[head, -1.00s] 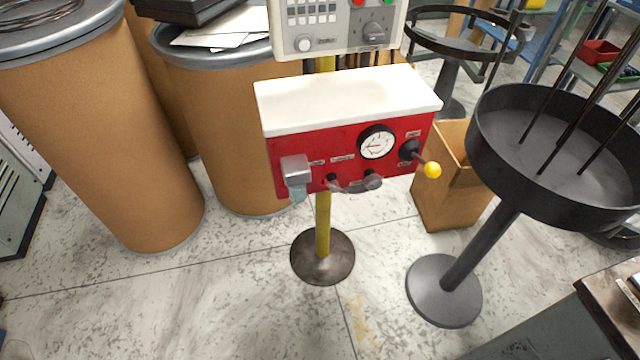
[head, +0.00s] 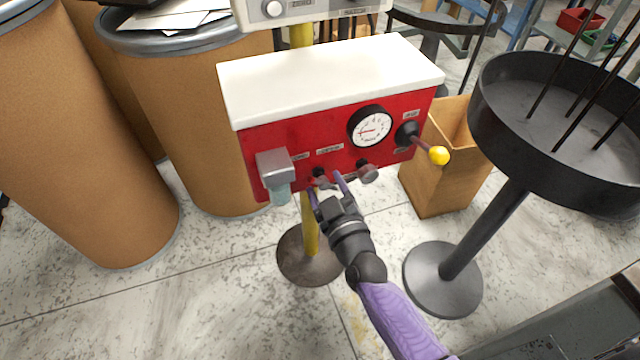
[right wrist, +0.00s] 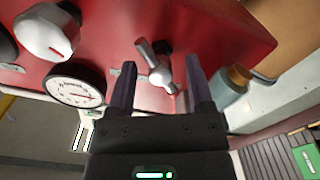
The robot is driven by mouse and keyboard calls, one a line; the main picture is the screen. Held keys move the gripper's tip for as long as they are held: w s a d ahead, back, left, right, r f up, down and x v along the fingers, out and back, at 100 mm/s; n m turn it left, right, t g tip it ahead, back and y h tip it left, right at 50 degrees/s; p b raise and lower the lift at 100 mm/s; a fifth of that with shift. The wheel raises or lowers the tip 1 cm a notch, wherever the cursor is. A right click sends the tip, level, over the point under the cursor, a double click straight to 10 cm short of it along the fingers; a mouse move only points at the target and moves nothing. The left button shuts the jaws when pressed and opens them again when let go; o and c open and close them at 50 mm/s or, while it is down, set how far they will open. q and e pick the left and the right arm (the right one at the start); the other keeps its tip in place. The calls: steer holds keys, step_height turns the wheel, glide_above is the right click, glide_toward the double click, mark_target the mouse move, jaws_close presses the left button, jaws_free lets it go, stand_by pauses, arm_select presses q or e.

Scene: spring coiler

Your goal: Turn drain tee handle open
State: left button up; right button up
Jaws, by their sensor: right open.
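The drain tee handle is a small silver bar on a dark stem at the lower front of the red panel (head: 300,146). In the head view it is partly hidden by my right gripper (head: 326,186); it shows clearly in the right wrist view (right wrist: 157,68). My right gripper is open, with one finger on each side of the handle in the wrist picture (right wrist: 162,80). The handle's bar is slanted between the fingers. I cannot tell whether a finger touches it. My left gripper is not in view.
A pressure gauge (head: 370,127), a grey knob (head: 367,173) and a yellow-ball lever (head: 438,155) sit to the right on the panel. A black round tray (head: 500,150) stands at right, brown drums (head: 85,150) at left.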

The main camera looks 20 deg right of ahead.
steer(key=shift+w, duration=0.85)
steer(key=c, duration=0.9)
